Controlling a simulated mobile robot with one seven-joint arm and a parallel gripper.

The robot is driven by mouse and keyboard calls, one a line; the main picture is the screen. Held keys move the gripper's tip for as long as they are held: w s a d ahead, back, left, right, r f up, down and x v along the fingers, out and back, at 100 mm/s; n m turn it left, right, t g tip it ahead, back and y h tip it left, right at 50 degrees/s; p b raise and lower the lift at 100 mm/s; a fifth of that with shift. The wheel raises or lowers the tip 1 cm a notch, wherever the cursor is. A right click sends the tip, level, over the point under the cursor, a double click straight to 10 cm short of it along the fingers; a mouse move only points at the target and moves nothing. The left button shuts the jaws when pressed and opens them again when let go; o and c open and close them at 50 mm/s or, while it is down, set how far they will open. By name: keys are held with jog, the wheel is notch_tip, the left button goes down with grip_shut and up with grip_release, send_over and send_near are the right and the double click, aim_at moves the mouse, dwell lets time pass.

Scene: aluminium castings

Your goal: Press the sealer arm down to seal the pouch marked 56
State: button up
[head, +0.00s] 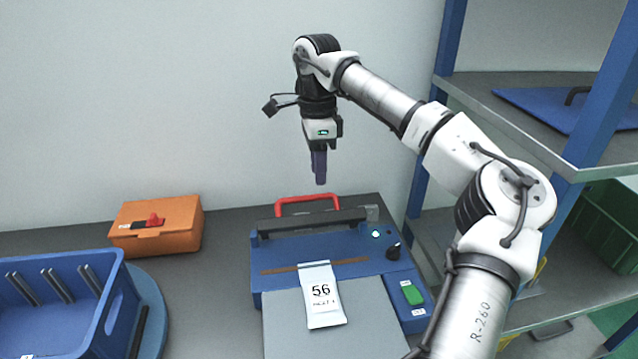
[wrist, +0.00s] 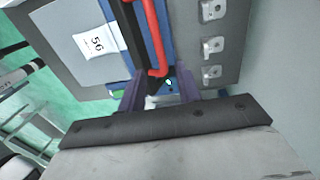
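The blue sealer (head: 275,283) stands on the grey bench. Its dark sealer arm (head: 315,222) is raised at the back, with a red handle (head: 307,198) on it. The white pouch marked 56 (head: 321,292) lies across the brown sealing strip and the grey front plate; it also shows in the wrist view (wrist: 96,42). My gripper (head: 319,182) hangs fingers-down above the red handle, apart from it. In the wrist view, its purple fingers (wrist: 158,90) are spread with nothing held between them, and the red handle (wrist: 152,35) shows beyond them.
An orange box (head: 160,228) stands left of the sealer. A blue crate (head: 65,312) with dark slots sits at front left. A blue-posted shelf rack (head: 535,110) stands at right. Several pale metal pieces (wrist: 212,43) show in the wrist view.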

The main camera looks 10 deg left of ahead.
aim_at(310, 217)
jog(key=shift+s+f+p, duration=0.2)
jog(key=shift+f+p, duration=0.2)
jog(key=shift+f, duration=2.05)
grip_shut()
